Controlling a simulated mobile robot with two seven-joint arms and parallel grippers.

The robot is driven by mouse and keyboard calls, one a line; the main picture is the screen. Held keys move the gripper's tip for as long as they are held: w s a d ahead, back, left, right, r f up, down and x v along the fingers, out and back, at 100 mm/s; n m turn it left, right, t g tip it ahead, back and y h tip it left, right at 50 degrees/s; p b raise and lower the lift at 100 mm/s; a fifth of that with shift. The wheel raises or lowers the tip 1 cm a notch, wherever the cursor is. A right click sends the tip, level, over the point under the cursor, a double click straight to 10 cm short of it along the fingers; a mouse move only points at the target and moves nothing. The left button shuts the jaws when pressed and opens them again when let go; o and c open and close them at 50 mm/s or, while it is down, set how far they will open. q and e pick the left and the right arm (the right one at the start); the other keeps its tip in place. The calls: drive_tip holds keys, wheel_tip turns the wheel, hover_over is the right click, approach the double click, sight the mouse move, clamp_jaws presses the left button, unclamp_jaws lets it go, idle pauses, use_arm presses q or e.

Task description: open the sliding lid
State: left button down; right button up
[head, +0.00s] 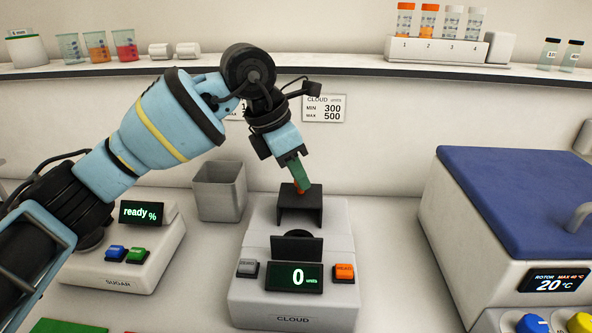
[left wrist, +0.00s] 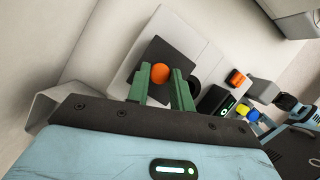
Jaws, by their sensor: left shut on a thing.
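The CLOUD meter (head: 292,300) stands in the middle of the bench. Its dark sliding lid (head: 302,208) sits towards the back of its top, and shows as a dark square in the left wrist view (left wrist: 172,52). Behind an upright dark plate (head: 297,247), part of a dark round shape shows. My left gripper (head: 298,178) reaches down from above with its green fingers shut on an orange knob on the lid. The knob shows round between the fingertips in the left wrist view (left wrist: 160,72). The fingers partly hide it in the head view.
A grey bin (head: 219,190) stands left of the meter, near the SUGAR device (head: 122,262). The blue-lidded rotor machine (head: 520,190) stands at right. A shelf behind holds a tube rack (head: 436,47) and beakers (head: 97,46). Bench is clear between meter and rotor machine.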

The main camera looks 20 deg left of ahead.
sight(281, 197)
use_arm(q)
drive_tip(key=shift+s, duration=0.1)
drive_tip(key=c, duration=1.2)
unclamp_jaws()
drive_tip(key=shift+c, duration=0.2)
drive_tip(key=v, duration=0.8)
drive_tip(key=shift+f, duration=0.2)
